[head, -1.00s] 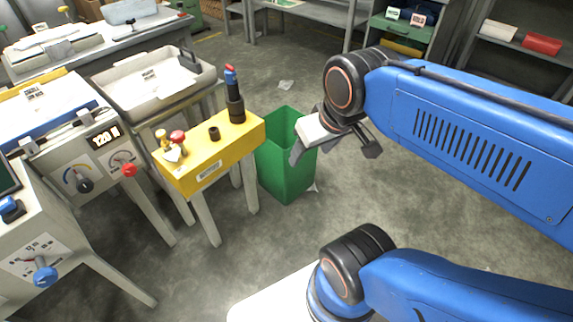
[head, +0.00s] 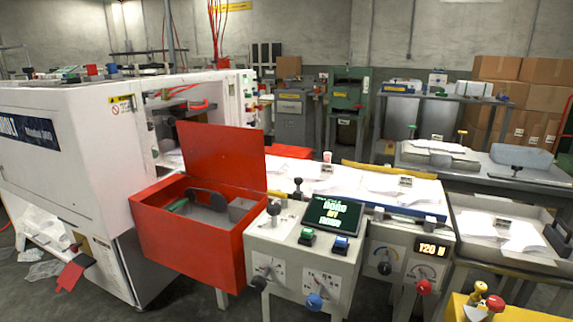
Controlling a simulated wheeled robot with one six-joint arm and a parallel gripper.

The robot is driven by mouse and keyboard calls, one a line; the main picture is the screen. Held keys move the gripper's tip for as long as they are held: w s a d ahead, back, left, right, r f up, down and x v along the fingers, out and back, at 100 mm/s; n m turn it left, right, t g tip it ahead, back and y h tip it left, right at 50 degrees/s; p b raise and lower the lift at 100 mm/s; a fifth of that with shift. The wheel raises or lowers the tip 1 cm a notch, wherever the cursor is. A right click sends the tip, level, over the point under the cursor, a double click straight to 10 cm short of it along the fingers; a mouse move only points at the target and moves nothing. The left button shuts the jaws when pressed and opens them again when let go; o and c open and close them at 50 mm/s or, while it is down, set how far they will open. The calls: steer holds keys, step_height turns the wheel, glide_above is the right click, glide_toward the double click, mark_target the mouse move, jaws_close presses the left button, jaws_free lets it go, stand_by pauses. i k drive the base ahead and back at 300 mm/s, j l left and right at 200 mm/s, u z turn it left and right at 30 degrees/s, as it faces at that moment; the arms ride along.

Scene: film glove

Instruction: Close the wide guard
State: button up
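A wide red box-shaped guard (head: 192,246) stands at the left middle, against the right side of a white machine (head: 60,135). Its red lid (head: 225,155) stands raised and upright along the back edge, so the box is open at the top. Inside it I see a dark curved part and a grey block (head: 240,208). I take this red box and lid to be the guard; no label confirms it. My arm and gripper are outside this view.
A control box (head: 304,262) with a screen, buttons and knobs stands right of the red box. A panel (head: 408,262) with a lit display follows, then trays (head: 505,236) of white sheets. A yellow block (head: 462,308) is at the lower right. Floor shows at the lower left.

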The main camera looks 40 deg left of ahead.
mark_target(242, 166)
steer(key=u, duration=1.95)
